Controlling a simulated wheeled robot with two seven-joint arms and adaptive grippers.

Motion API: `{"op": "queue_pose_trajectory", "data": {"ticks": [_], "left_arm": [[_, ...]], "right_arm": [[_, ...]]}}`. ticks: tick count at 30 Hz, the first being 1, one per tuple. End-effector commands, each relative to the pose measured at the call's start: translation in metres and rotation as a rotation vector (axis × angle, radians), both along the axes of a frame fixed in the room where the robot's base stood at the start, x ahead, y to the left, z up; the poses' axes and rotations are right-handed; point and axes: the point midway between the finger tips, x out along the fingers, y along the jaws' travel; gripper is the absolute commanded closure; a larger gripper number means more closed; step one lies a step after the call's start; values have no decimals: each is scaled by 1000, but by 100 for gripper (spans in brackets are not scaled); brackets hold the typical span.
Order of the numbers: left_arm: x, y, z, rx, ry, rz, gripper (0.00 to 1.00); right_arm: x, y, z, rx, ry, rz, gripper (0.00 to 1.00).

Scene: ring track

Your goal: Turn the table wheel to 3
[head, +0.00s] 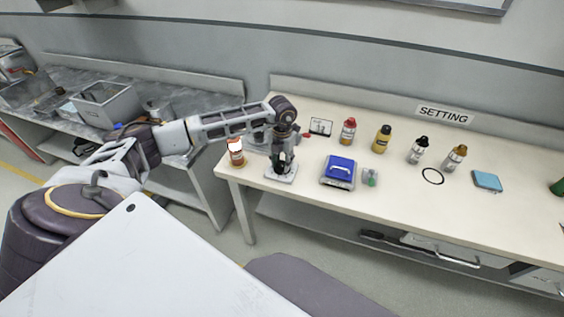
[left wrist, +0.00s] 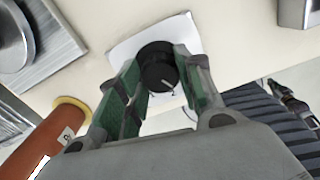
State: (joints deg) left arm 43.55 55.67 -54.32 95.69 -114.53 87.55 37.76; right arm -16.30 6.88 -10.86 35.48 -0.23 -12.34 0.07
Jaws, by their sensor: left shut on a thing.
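The table wheel is a dark round knob (left wrist: 155,66) on a white plate (left wrist: 125,48), seen in the left wrist view. A short pale line shows on the knob, slanting toward the lower edge of that view. In the head view the white plate (head: 285,179) lies near the table's left front, and my gripper largely covers the knob. My left gripper (head: 281,163) points down over the plate. Its green-lined fingers stand on either side of the knob and are shut on it. I cannot read the numbers around the wheel. My right gripper is not in view.
An orange-brown jar (head: 236,158) stands close on the left. A blue-topped box (head: 340,168) and a small green-and-grey item (head: 370,177) lie to the right. Several bottles, a black ring (head: 433,176) and a "SETTING" sign (head: 443,115) are farther right.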

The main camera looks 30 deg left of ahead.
Motion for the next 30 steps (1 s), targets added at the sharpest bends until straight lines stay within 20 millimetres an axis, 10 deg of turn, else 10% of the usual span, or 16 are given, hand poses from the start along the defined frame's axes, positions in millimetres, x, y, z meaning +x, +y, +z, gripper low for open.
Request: {"op": "queue_pose_trajectory", "data": {"ticks": [27, 28, 30], "left_arm": [[1, 1, 1, 0, -3, 199, 88], [1, 1, 1, 0, -3, 199, 60], [1, 1, 1, 0, -3, 199, 51]], "right_arm": [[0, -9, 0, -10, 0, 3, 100], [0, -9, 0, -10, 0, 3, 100], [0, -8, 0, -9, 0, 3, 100]]}}
